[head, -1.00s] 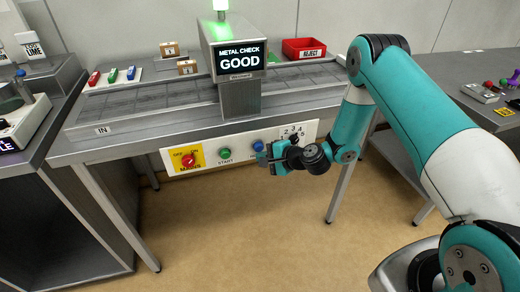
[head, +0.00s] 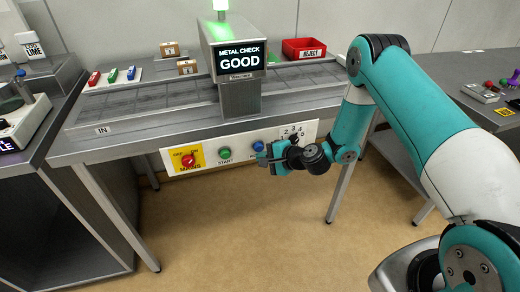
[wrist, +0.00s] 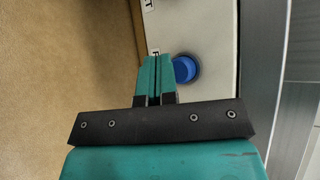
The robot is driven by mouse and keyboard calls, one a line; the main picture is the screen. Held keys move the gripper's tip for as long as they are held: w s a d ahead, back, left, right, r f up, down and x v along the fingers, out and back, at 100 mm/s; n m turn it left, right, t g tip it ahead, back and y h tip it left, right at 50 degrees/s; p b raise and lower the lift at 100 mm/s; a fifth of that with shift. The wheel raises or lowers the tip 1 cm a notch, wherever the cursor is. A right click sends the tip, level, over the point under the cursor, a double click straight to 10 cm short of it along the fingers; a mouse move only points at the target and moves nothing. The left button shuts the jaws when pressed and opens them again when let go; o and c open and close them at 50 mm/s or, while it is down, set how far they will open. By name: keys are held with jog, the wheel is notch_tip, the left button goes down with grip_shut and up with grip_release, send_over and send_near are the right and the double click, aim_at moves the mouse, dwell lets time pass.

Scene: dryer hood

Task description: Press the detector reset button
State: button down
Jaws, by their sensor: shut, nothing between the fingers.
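The blue reset button (head: 258,146) sits on the white control panel at the front of the metal-check table. Its label is mostly hidden by my gripper in the head view. My gripper (head: 262,158) is shut and empty, just in front of the panel and slightly below the button. In the wrist view the blue button (wrist: 185,69) shows just right of the closed fingertips (wrist: 155,57). I cannot tell whether the fingers touch the panel; they look beside the button, not over it. The detector (head: 238,62) displays "METAL CHECK GOOD" under a lit green lamp.
The panel also holds a red mains switch (head: 188,160) on a yellow plate, a green start button (head: 225,153) and a numbered selector (head: 293,138). Small boxes (head: 187,67) and a red reject bin (head: 303,48) stand on the table. The floor in front is clear.

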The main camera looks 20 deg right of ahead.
jog(key=shift+w, duration=0.2)
jog(key=shift+w, duration=0.2)
jog(key=shift+w+b, duration=0.35)
jog(key=shift+w, duration=0.5)
dwell(1.0)
jog(key=shift+s, duration=1.25)
jog(key=s, duration=0.5)
dwell(0.7)
